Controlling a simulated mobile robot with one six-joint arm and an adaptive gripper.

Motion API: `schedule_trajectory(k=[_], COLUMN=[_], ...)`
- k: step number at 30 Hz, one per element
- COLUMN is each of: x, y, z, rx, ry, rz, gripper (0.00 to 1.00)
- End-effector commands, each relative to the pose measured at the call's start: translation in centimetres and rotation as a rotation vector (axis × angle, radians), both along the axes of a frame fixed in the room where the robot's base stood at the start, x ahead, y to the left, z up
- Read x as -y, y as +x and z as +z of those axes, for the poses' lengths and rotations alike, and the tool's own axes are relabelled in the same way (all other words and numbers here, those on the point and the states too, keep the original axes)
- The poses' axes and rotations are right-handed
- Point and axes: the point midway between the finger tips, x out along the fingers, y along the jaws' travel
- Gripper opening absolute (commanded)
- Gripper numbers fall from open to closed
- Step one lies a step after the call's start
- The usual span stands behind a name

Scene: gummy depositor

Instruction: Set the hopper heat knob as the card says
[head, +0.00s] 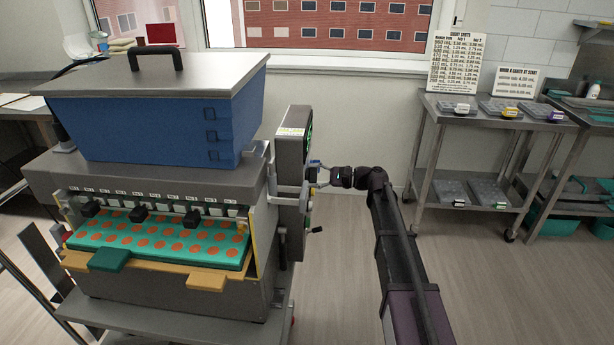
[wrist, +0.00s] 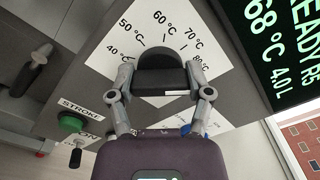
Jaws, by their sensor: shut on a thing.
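The hopper heat knob (wrist: 160,72) is a black knob on a white dial plate in the wrist view. The dial (wrist: 118,50) carries marks from 40 °C to 80 °C, with 60 °C near the top. My gripper (wrist: 160,88) is shut on the knob, one finger on each side. The knob's pointer cannot be made out. A display (wrist: 277,50) right of the dial reads 68 °C, 4.0 L and READY. In the head view my gripper (head: 316,174) meets the right side of the depositor's control box (head: 291,150). The knob is hidden there.
A green button (wrist: 71,123) and a small black lever (wrist: 76,157) sit below the dial. The depositor has a blue hopper (head: 170,115) above a green mould tray (head: 150,243). Text cards (head: 456,62) stand on a steel cart (head: 432,130) at right. Floor right of my arm is clear.

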Motion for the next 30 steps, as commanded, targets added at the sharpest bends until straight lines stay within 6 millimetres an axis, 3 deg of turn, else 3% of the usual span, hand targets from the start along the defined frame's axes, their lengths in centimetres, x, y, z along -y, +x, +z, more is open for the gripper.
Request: schedule_trajectory(k=[8, 9, 12, 30], x=[0.38, 0.38, 0.31, 0.46], y=[0.18, 0.17, 0.15, -0.01], z=[-0.10, -0.10, -0.08, -0.02], rx=[0.001, 0.001, 0.001, 0.001], ry=[-0.004, -0.004, -0.003, -0.001], rz=[-0.007, -0.007, -0.005, -0.001], gripper=[0.17, 0.71, 1.00, 1.00])
